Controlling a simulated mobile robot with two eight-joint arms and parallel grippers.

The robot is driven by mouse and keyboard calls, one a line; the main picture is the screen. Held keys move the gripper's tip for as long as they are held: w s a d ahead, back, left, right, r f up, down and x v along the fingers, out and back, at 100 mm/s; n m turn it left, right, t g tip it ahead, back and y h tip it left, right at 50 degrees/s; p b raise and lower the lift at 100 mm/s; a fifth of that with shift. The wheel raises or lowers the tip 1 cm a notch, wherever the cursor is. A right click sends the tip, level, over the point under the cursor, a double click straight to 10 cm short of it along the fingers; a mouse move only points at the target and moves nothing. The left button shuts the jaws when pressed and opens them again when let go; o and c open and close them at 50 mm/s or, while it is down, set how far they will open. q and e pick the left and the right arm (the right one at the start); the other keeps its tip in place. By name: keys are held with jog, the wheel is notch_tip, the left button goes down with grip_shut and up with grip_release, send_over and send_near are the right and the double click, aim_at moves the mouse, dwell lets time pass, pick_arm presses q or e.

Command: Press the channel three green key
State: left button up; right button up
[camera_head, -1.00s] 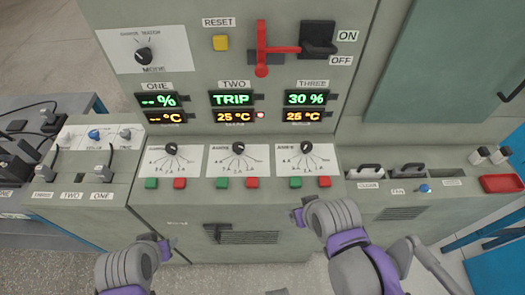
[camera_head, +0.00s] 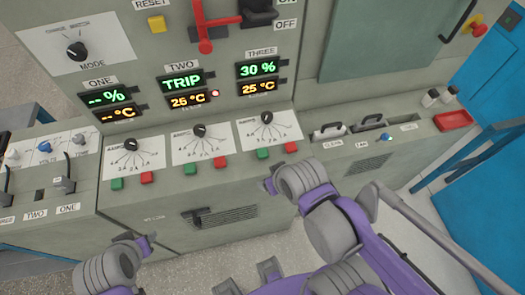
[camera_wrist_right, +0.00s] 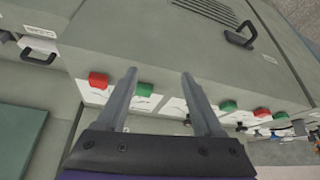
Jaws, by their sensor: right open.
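The channel three green key (camera_head: 263,154) sits under the THREE dial (camera_head: 266,118), left of its red key (camera_head: 291,147). My right gripper (camera_head: 272,184) is just in front of and below these keys, apart from them in the head view. In the right wrist view, which is turned round, my right gripper (camera_wrist_right: 159,76) is open with nothing held. There the channel three green key (camera_wrist_right: 145,89) shows between the fingers, close to the left one, and its red key (camera_wrist_right: 98,80) lies outside that finger. My left gripper (camera_head: 138,240) is low at the left, away from the keys; its opening is unclear.
Channel two's green key (camera_head: 190,168) and red key (camera_head: 220,162) are close on the left. Channel one's green key (camera_head: 117,183) and red key (camera_head: 147,177) are farther left. A dark handle (camera_head: 198,217) sticks out of the front panel. A red tray (camera_head: 453,121) is at the right.

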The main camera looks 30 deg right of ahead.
grip_shut()
dwell(1.4)
